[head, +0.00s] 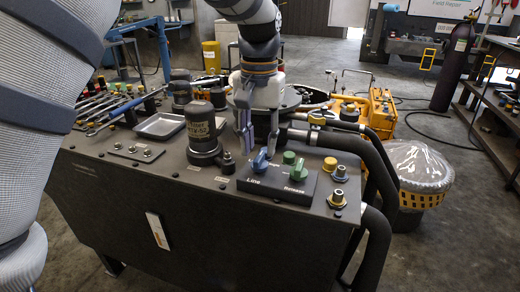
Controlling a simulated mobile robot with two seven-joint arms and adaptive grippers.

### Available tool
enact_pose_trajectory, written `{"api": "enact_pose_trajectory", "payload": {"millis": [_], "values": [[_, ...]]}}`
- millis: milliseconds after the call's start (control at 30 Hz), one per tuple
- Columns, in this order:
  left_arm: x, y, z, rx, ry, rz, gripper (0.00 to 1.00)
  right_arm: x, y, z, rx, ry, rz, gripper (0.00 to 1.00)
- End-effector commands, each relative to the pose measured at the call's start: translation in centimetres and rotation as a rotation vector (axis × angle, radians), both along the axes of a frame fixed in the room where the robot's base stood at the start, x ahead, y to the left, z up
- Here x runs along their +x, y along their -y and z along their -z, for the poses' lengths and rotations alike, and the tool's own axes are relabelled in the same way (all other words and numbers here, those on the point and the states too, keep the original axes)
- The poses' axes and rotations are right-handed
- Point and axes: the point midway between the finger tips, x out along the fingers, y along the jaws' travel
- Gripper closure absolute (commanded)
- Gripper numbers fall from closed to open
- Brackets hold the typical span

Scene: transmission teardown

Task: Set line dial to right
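The Line dial (261,160) is a blue knob on a black control box, above the printed word "Line". Its exact pointing direction is hard to tell at this size. My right gripper is not in view.
The control box (275,188) also carries a green Release dial (297,172) and a green button (289,157). A yellow-capped fitting (330,164) is to the right. A dark cylinder (203,135) stands left of the gripper. Thick hoses run along the right edge.

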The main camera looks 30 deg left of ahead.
Motion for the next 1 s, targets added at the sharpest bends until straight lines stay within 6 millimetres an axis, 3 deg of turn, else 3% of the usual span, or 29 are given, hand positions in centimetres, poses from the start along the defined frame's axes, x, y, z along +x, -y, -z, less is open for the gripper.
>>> {"api": "enact_pose_trajectory", "payload": {"millis": [167, 433, 600, 1000], "values": [[0.0, 0.0, 2.1, -0.001, 0.0, 0.0, 0.69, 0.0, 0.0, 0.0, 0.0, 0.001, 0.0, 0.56], [0.0, 0.0, 2.4, -0.001, 0.001, -0.001, 0.69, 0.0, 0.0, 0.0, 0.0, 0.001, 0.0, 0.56], [0.0, 0.0, 2.4, -0.001, 0.001, -0.001, 1.0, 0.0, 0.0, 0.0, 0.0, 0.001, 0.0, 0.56], [0.0, 0.0, 2.2, -0.001, 0.003, 0.041, 1.0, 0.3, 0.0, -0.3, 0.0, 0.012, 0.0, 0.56]]}}
